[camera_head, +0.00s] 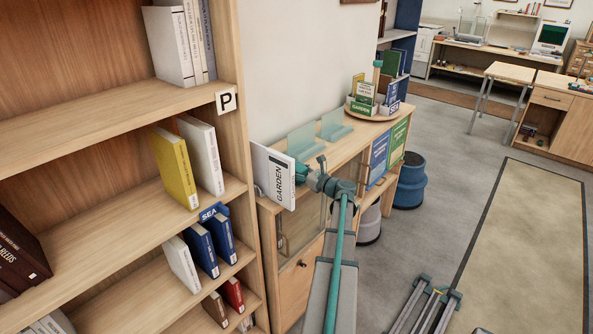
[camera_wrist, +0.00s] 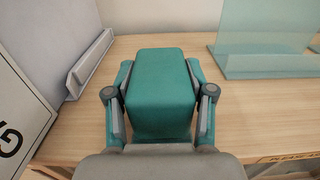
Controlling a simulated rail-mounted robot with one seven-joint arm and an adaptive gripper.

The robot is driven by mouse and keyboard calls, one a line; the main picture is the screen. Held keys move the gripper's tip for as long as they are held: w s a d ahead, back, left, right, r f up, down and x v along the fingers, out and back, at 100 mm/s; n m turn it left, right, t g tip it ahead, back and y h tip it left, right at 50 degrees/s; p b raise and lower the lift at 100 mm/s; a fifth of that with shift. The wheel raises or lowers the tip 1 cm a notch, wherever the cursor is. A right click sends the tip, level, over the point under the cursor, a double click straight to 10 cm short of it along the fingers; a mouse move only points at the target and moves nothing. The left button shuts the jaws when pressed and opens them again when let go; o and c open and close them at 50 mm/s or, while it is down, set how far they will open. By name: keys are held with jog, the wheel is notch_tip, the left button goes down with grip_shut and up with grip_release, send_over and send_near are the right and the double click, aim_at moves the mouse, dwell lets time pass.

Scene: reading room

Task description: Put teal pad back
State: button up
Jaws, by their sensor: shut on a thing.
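The teal pad (camera_wrist: 160,85) is a smooth block with rounded edges. It sits between the two fingers of my gripper (camera_wrist: 160,100) in the wrist view, with a finger pressed on each side. In the head view my gripper (camera_head: 312,178) is over the near left end of the wooden counter (camera_head: 345,150), just right of the white GARDEN panel. A little teal of the pad (camera_head: 301,173) shows there, mostly hidden by the gripper. I cannot tell whether the pad touches the counter top.
The white GARDEN panel (camera_head: 272,178) stands close on the left. A grey ledge (camera_wrist: 90,64) is on the wall side. Translucent upright panels (camera_head: 303,140) stand behind. A round tray (camera_head: 373,114) with books is farther along. A bookshelf (camera_head: 245,150) borders the left.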

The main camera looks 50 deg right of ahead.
jog(key=o, duration=1.1)
jog(key=s+b, duration=0.1)
jog(key=s, duration=0.3)
jog(key=s+b, duration=0.1)
jog(key=s, duration=0.3)
jog(key=s+a+b, duration=0.1)
jog(key=s, duration=0.3)
jog(key=shift+r, duration=0.1)
